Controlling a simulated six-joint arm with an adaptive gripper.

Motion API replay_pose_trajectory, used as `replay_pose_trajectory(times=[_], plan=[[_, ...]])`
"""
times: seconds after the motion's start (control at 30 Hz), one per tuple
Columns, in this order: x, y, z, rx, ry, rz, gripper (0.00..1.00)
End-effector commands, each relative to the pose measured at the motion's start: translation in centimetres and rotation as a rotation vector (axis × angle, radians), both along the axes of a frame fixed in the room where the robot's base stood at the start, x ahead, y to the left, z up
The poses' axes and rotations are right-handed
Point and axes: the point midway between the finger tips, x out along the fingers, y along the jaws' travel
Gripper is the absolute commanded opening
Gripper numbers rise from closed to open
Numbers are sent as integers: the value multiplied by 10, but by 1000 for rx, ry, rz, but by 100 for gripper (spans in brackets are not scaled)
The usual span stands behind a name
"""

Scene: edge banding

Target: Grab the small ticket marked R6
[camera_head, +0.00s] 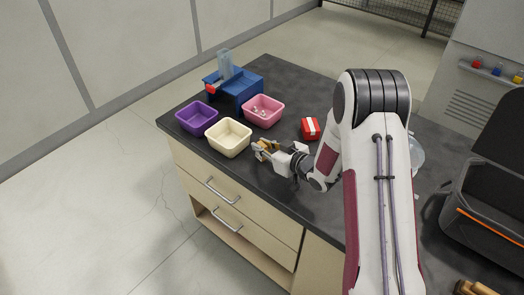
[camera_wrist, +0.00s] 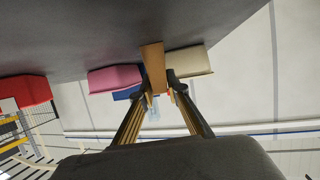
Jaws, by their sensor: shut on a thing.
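My gripper (camera_head: 262,152) is low over the front part of the dark worktop, just right of the cream bin. In the wrist view my gripper (camera_wrist: 161,88) has its two fingertips closed about a flat orange-brown piece (camera_wrist: 153,65). The piece juts out beyond the fingertips. Its colour also shows at the jaws in the head view (camera_head: 267,144). I cannot read any marking on it, so I cannot tell whether it is the R6 ticket. No R6 mark is legible elsewhere.
A cream bin (camera_head: 229,150), a purple bin (camera_head: 197,131) and a pink bin (camera_head: 263,122) with small pale bits inside stand left of my gripper. A blue device (camera_head: 234,91) is behind them. A red box (camera_head: 310,133) stands behind my gripper; an open dark case (camera_head: 485,225) is at right.

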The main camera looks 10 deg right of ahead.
Motion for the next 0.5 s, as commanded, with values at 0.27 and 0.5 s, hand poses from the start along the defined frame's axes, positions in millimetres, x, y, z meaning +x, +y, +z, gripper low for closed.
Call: replay_pose_trajectory(times=[0.27,0.5], plan=[[0,0,3,0,-1,0,2],[0,0,18,0,-3,2,2]])
